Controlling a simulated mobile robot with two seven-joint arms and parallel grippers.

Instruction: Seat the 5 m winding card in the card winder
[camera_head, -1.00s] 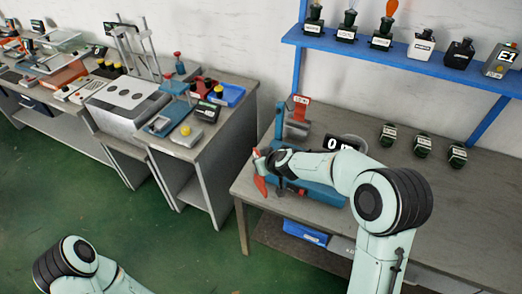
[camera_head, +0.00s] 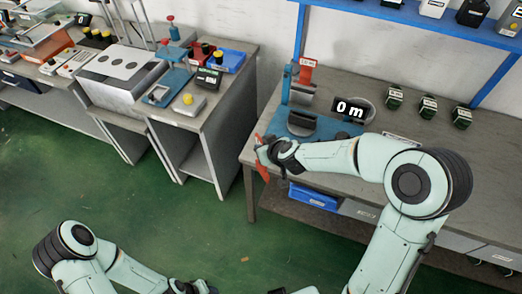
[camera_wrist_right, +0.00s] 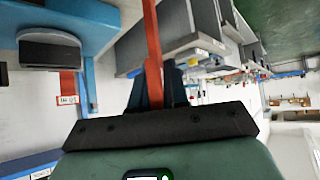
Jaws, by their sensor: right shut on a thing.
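The card winder (camera_head: 300,118) is a blue machine at the table's left end, with a grey holder, a red label and a display reading 0 m. My right gripper (camera_head: 265,150) is shut on a thin orange-red piece (camera_head: 262,163), seemingly the winding card, beside the table's front left corner. The right wrist view shows this piece (camera_wrist_right: 152,50) edge-on between the fingers (camera_wrist_right: 158,90), apart from the blue winder (camera_wrist_right: 85,22). Any marking on it cannot be read. My left gripper (camera_head: 192,287) is partly visible at the bottom edge; its fingers are unclear.
Several dark green blocks (camera_head: 428,107) stand on the table (camera_head: 385,122) right of the winder. A blue shelf (camera_head: 420,18) runs above. A blue bin (camera_head: 312,196) sits under the table. Another bench (camera_head: 205,118) with equipment stands to the left, across a gap.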

